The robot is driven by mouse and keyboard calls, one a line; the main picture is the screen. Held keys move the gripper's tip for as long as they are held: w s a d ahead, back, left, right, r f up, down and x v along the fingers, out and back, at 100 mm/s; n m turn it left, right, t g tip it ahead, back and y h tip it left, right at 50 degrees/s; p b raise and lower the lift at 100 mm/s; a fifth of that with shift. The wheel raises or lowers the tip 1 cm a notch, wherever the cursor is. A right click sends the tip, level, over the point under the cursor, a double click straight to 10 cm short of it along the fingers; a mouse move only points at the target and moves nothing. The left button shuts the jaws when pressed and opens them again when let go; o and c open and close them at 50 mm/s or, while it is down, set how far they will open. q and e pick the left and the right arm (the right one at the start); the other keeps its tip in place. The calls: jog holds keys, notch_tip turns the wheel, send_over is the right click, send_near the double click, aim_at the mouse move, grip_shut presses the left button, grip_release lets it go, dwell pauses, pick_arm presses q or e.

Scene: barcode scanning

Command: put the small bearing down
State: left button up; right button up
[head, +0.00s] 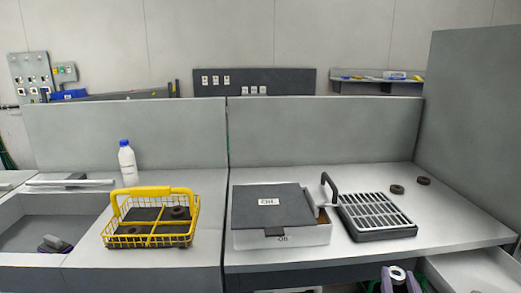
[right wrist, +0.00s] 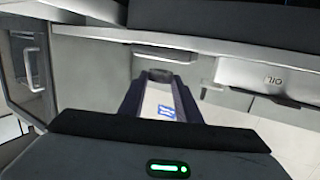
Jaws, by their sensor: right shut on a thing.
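My right gripper (head: 398,276) is at the bottom right of the head view, in front of the table's front edge and below its top. It is shut on the small bearing (head: 397,272), a ring with a pale face. In the right wrist view a small dark piece, likely the bearing (right wrist: 160,75), sits between the fingertips, with the drawer fronts behind it. Two dark rings, a near one (head: 397,189) and a far one (head: 423,181), lie on the table at the right. My left gripper cannot be made out.
A black slotted tray (head: 408,233) with a handle stands right of a grey-lidded box (head: 325,234). A yellow wire basket (head: 196,220) with dark rings stands left, near a white bottle (head: 127,163). A small purple-grey object (head: 53,243) lies in the left basin.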

jog(key=s+a+n+y, duration=0.2)
jog(key=s+a, duration=0.2)
jog(key=s, duration=0.4)
jog(key=s+a+r+n+t+y, duration=0.1)
jog(key=s+a+y, duration=0.2)
jog(key=s, duration=0.4)
jog(key=shift+s+a+r+n, duration=0.25)
jog(key=shift+s+a+n, duration=0.15)
jog(key=shift+a, duration=0.25)
